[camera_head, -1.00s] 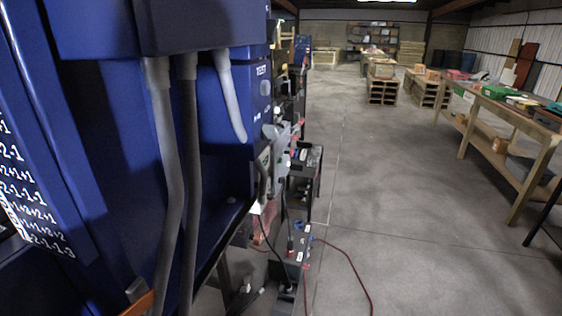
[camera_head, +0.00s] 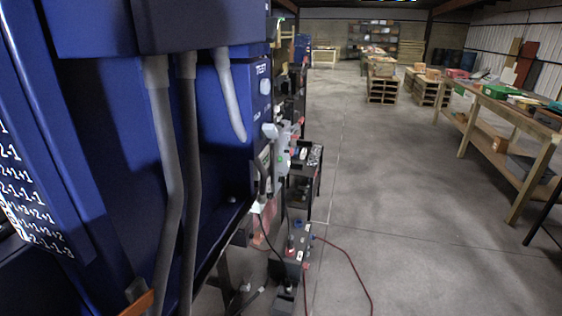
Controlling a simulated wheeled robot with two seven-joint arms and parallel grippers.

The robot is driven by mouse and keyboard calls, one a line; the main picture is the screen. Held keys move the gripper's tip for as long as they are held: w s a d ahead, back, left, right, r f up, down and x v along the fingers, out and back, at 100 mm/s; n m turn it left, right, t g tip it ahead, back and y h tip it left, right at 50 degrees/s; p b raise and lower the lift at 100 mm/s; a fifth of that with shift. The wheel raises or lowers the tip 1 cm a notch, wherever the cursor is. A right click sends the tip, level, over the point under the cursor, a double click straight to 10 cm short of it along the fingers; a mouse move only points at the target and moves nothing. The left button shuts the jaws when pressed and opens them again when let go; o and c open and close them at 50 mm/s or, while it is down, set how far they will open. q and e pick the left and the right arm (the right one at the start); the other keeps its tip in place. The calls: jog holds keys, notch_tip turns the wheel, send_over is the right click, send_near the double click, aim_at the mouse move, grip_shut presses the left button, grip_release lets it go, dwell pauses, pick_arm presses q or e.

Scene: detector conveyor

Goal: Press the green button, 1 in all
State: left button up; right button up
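A big blue cabinet (camera_head: 205,130) fills the left of the head view, seen very obliquely. Its narrow edge-on face carries the word TEST, a pale round button (camera_head: 265,87) and a pale knob (camera_head: 269,130) below it. The colour of these controls looks whitish at this angle, and I cannot make out a green button for certain. A tiny green spot (camera_head: 280,159) shows on pale grey parts (camera_head: 282,142) just beyond the cabinet; I cannot tell what these parts are. I cannot identify either gripper in this view.
Grey conduits (camera_head: 169,180) run down the cabinet's side. Black equipment (camera_head: 305,165) and a red cable (camera_head: 345,258) lie beyond its edge. A wooden table (camera_head: 522,116) stands right, with pallets (camera_head: 383,92) farther back. The concrete floor (camera_head: 400,190) between is clear.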

pick_arm(q)
grip_shut()
dwell(1.4)
